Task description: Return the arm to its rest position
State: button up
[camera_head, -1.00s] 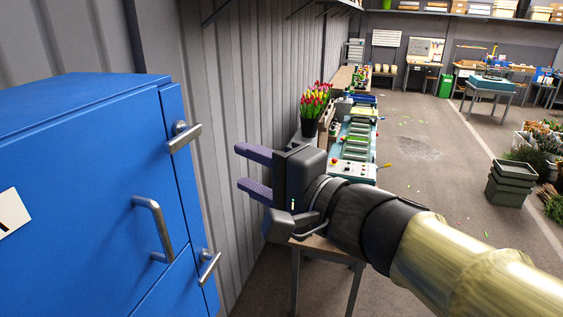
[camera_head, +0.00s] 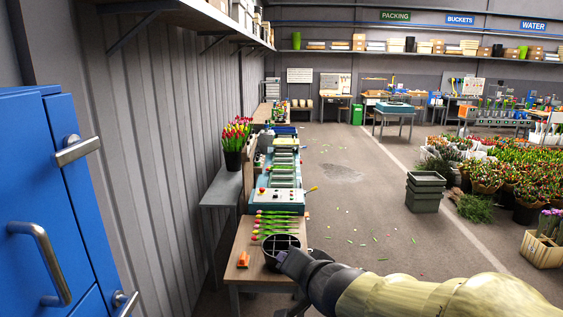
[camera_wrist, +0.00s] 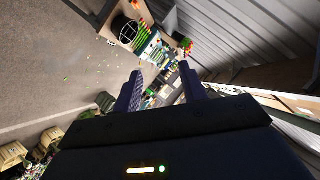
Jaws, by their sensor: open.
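My gripper (camera_head: 298,264) is at the bottom centre of the head view, at the end of my arm, which comes in from the lower right. Its fingers are hard to make out there. In the wrist view its two fingers (camera_wrist: 160,86) stand apart with nothing between them. In the head view the gripper overlaps the edge of a black pot with a divided top (camera_head: 282,243) on a wooden table (camera_head: 240,276); I cannot tell the gap between them.
A blue cabinet (camera_head: 35,180) with metal handles stands close at left. Several tulips (camera_head: 275,225) and an orange object (camera_head: 243,259) lie on the table. A tulip pot (camera_head: 233,160) and a conveyor machine (camera_head: 280,180) stand behind. Stacked crates (camera_head: 424,190) stand right; the middle floor is mostly clear.

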jog(key=s+d+f+n+g+h+b, duration=0.1)
jog(key=s+d+f+g+b, duration=0.1)
jog(key=f, duration=0.6)
jog(key=s+d+f+n+g+h+b, duration=0.2)
jog(key=s+d+f+g+b, duration=0.1)
jog(key=f, duration=0.6)
jog(key=s+d+f+n+g+h+b, duration=0.1)
jog(key=s+d+f+g, duration=0.3)
jog(key=f, duration=0.5)
jog(key=s+d+n+b, duration=0.1)
jog(key=s+d, duration=0.1)
jog(key=d, duration=0.1)
jog(key=shift+s+d+f+b, duration=0.25)
jog(key=shift+s+d+b, duration=0.05)
jog(key=shift+b, duration=0.05)
jog(key=shift+c, duration=0.6)
